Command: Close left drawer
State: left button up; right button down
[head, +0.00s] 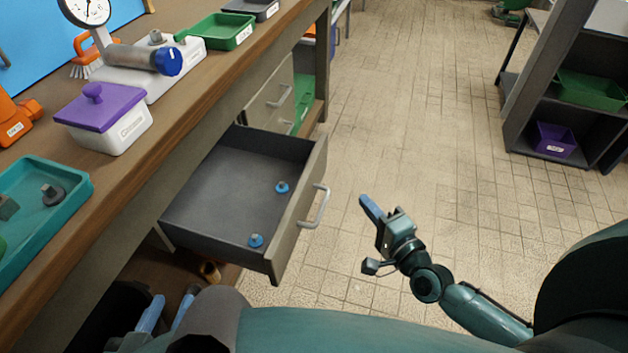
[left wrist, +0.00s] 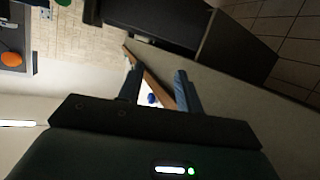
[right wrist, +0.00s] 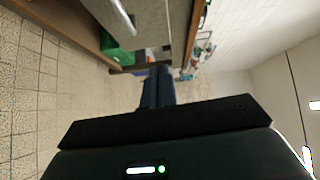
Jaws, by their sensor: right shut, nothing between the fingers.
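The left drawer (head: 205,195) is pulled out from under the workbench, its grey inside open to view. My right gripper (head: 370,207) is shut and empty, in front of the drawer front and apart from the handle. It also shows in the right wrist view (right wrist: 158,88). My left gripper (head: 168,312) is low at the near side of the drawer, below the bench edge. Its fingers are apart in the left wrist view (left wrist: 158,88).
Two blue-topped pieces (head: 282,187) (head: 256,240) lie in the drawer. A closed drawer unit (head: 270,100) is beyond it. The bench top (head: 185,125) holds a purple-lidded box (head: 105,120) and a teal tray (head: 75,205). A dark shelf (head: 545,95) stands right; the tiled floor between is clear.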

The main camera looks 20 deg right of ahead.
jog(key=w+m, duration=0.1)
send_near(320, 158)
jog(key=w+d, duration=0.2)
jog(key=w, duration=0.2)
jog(key=w+a, duration=0.2)
jog(key=a, duration=0.1)
jog(key=shift+f+h, duration=0.1)
jog(key=shift+h, duration=0.2)
jog(key=shift+w+a, duration=0.1)
jog(key=shift+a, duration=0.05)
